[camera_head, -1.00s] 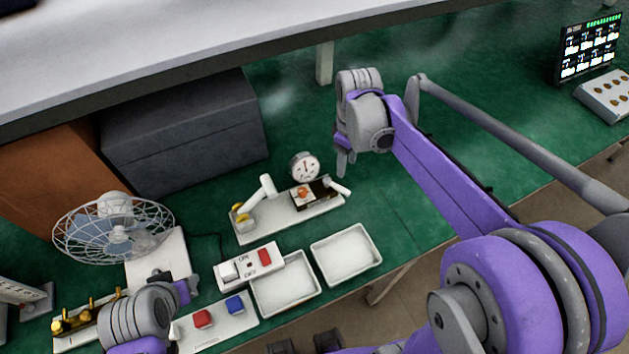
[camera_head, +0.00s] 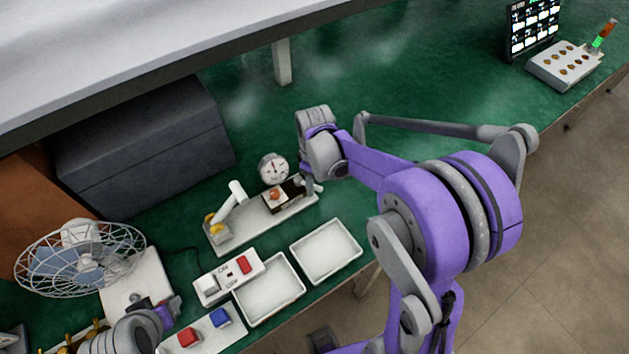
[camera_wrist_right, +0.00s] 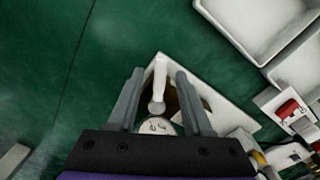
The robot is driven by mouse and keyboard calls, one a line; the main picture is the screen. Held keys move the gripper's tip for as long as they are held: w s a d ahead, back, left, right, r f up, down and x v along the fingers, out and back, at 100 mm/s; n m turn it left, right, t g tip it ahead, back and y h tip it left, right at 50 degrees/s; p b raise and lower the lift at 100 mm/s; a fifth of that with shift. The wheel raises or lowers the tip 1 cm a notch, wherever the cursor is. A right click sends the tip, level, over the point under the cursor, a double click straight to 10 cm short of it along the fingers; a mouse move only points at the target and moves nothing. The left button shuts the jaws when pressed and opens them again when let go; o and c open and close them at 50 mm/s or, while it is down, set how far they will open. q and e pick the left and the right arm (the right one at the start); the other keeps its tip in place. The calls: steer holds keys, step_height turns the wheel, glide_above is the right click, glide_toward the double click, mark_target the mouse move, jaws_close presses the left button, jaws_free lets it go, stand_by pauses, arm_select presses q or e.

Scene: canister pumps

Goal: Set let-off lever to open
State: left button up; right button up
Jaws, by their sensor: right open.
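The canister pump stands on a white base plate (camera_head: 222,240) with a round dial gauge (camera_head: 273,169), a dark block with an orange knob (camera_head: 275,194), and a tilted white handle (camera_head: 232,197) at its left end. My right gripper (camera_head: 311,188) is at the right end of the plate and hides most of the white let-off lever there. In the right wrist view the lever (camera_wrist_right: 159,78) lies between the two open fingers (camera_wrist_right: 160,73), with gaps on both sides. My left gripper (camera_head: 167,311) is low at the left, away from the pump; its jaws are unclear.
Two white trays (camera_head: 329,270) (camera_head: 241,308) and a switch box with a red rocker (camera_head: 228,275) stand in front of the pump. A wire fan (camera_head: 80,258) is left, a grey box (camera_head: 145,145) behind.

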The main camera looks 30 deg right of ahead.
jaws_close()
stand_by(1.4)
